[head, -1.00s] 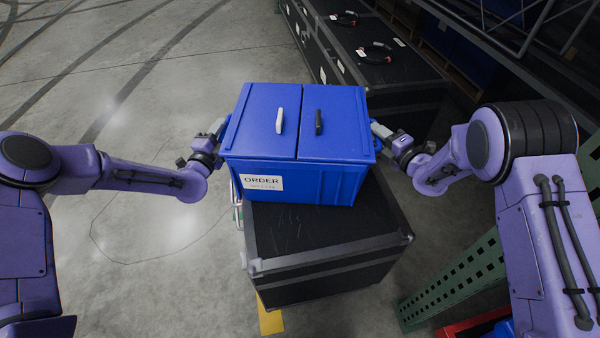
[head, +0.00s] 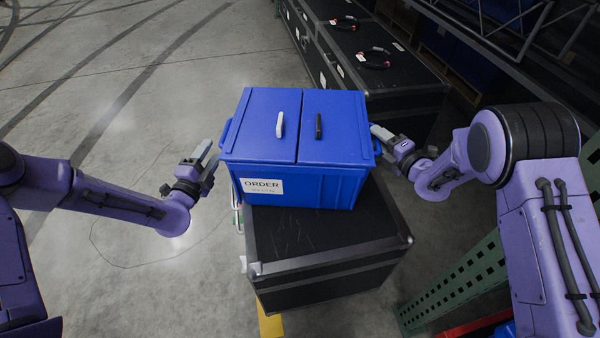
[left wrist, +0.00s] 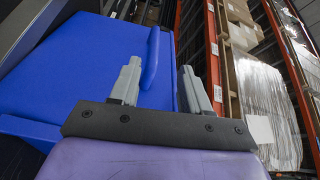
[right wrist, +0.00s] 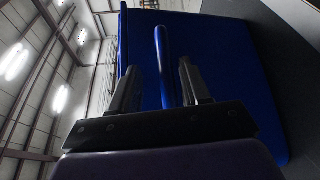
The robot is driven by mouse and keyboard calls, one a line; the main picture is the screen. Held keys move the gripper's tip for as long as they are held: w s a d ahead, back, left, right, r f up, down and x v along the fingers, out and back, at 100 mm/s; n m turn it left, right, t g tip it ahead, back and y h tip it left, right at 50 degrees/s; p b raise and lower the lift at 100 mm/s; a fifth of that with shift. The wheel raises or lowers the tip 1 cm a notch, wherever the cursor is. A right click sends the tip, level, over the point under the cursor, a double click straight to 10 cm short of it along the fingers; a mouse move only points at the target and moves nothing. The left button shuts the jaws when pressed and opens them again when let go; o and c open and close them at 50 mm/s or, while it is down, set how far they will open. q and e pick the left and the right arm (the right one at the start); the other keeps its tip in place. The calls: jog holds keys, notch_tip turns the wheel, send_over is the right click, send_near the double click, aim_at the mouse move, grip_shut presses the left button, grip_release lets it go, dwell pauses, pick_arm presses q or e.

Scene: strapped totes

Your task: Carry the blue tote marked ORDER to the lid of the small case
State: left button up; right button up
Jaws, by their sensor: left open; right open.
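The blue tote (head: 330,185) with the ORDER label (head: 262,186) stands upright on the rear part of the lid of the small black case (head: 320,230). The lid's front part is bare. My left gripper (head: 207,150) is open and empty, just left of the tote and apart from it. In the left wrist view, the tote's left handle (left wrist: 151,58) shows beyond and between the open fingers (left wrist: 160,85). My right gripper (head: 378,132) is open close beside the tote's right side. In the right wrist view, the right handle (right wrist: 160,50) lies between the open fingers (right wrist: 160,85), with no grip on it.
Long black cases (head: 360,70) with dark looped straps on top stand behind the tote. A green perforated upright (head: 450,285) rises at the front right. Open concrete floor (head: 120,100) lies to the left.

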jog(key=v, duration=1.1)
jog(key=shift+s, duration=0.2)
jog(key=shift+r, duration=0.1)
